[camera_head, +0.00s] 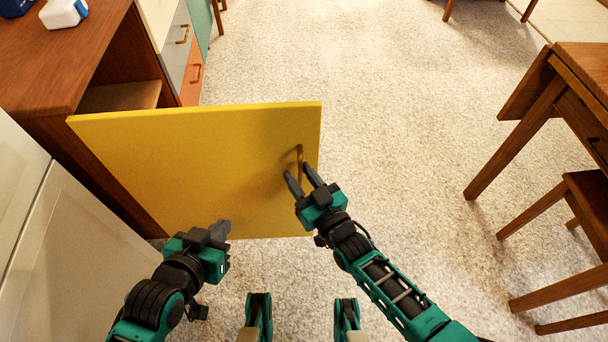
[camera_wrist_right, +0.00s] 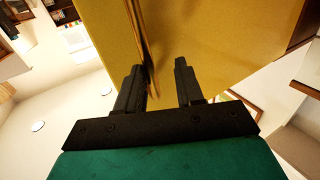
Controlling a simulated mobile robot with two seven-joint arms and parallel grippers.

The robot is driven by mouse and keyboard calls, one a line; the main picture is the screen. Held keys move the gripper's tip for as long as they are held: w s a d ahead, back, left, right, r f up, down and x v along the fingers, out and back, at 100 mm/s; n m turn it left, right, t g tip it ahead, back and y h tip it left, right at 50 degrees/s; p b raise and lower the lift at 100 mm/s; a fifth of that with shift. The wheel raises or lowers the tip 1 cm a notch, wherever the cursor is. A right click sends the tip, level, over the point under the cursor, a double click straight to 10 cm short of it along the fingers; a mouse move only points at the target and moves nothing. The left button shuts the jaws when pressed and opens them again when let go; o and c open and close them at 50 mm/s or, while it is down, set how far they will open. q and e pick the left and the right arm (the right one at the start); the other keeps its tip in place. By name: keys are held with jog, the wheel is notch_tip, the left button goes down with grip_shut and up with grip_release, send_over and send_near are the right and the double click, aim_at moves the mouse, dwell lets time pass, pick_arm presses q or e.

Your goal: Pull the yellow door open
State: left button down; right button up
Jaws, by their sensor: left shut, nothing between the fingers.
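The yellow door (camera_head: 190,155) stands swung out from the wooden hutch, its free edge to the right. Its brass handle (camera_head: 299,155) is upright near that edge. My right gripper (camera_head: 298,172) is open at the handle's lower part, one finger to each side in the head view. In the right wrist view the right gripper (camera_wrist_right: 159,66) has its fingers apart before the yellow door (camera_wrist_right: 215,45), with the handle (camera_wrist_right: 149,50) close to the left finger. I cannot tell whether they touch. My left gripper (camera_head: 224,230) is shut and empty near the door's lower edge.
The hutch (camera_head: 60,75) has an open compartment behind the door and drawers (camera_head: 180,50) farther back. A white cabinet (camera_head: 70,240) stands at left. A wooden table (camera_head: 575,75) and chair (camera_head: 575,215) stand at right. Carpet (camera_head: 400,120) between is clear.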

jog(key=shift+d, duration=0.2)
